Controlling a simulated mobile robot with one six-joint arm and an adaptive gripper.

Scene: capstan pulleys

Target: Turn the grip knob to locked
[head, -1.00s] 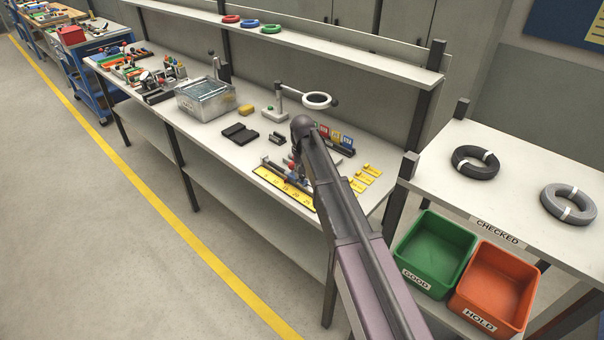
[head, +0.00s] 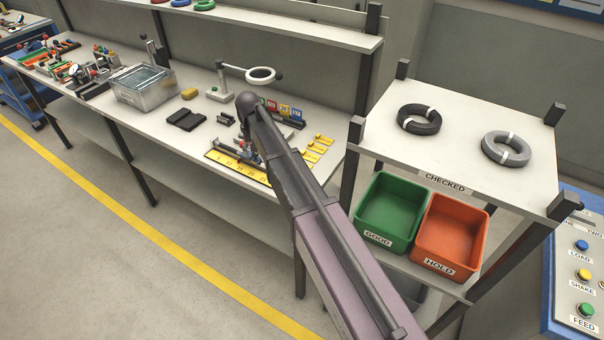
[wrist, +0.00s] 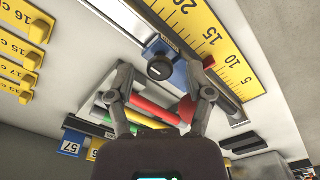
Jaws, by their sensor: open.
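In the wrist view, a round black knob (wrist: 160,67) with a pale mark on its face sits beside a blue block (wrist: 190,75), near a yellow scale. It appears to be the grip knob; I cannot read any locked marking. My gripper (wrist: 164,90) is open, its two fingers spread left and right. The knob shows between and slightly beyond the fingertips, and I see no finger closed on it. Red and green bars (wrist: 150,112) lie below, between the fingers. In the head view my arm hides the gripper and the knob.
The yellow ruler (head: 222,159) runs along the bench's front edge. Yellow gauge tags (head: 318,147) lie to the right, and a ring magnifier (head: 261,75) stands behind. A shelf stand with green (head: 390,212) and orange (head: 450,235) bins is close on the right.

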